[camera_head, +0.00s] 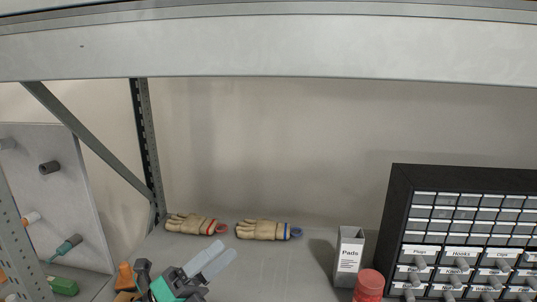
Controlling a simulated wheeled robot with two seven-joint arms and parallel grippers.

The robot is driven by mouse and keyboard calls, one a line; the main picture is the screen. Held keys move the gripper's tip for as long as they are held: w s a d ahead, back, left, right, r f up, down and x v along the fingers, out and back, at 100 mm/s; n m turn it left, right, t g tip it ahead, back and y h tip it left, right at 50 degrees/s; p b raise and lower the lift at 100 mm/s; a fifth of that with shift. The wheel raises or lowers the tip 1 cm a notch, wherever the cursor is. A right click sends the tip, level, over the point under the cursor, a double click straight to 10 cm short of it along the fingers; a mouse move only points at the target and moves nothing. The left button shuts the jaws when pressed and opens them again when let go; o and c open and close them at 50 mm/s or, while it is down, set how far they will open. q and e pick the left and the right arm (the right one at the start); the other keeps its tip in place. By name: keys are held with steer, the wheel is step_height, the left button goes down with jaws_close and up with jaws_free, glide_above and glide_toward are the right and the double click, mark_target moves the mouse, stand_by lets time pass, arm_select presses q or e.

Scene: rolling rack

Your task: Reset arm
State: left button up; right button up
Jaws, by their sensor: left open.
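My left gripper (211,262) shows at the bottom of the head view, left of centre. Its two light grey fingers point up and to the right, with a narrow gap between them. It is open, and I see nothing between the fingers. It appears in front of the grey shelf, below a pair of tan gloves. My right gripper is not in view.
Tan gloves with red (190,224) and blue (262,230) cuffs lie on the shelf. A "Pads" box (348,256), red-lidded jar (369,283) and black drawer cabinet (399,205) stand right. A rack beam (270,48) crosses above. An upright post (147,140) stands left.

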arm_select(q)
steer(key=a+f+n+t+y, duration=0.3)
steer(key=a+f+n+y, duration=0.3)
steer(key=f+n+y, duration=0.55)
steer(key=a+f+n+t+y, duration=0.2)
steer(key=a+f+n+y, duration=0.55)
steer(key=n, duration=0.75)
steer(key=s+f+n+g+y, duration=0.1)
steer(key=s+f+n+g, duration=0.3)
steer(key=s+f+g, duration=0.45)
steer(key=s+f+n+g+y, duration=0.1)
steer(key=s+f+n+g, duration=0.3)
steer(key=s+f, duration=0.75)
steer(key=s+f+g+b, duration=0.25)
steer(key=f+b, duration=0.25)
steer(key=f, duration=2.9)
steer(key=s+a+f+b, duration=0.2)
steer(key=s+f, duration=0.8)
steer(key=f, duration=0.2)
steer(key=s+a+f+m+g+b, duration=0.1)
steer(key=s+f+b, duration=0.2)
steer(key=s+f, duration=0.6)
step_height(320, 180, down, 3)
steer(key=shift+s+a+f, duration=0.2)
steer(key=shift+s+a, duration=0.15)
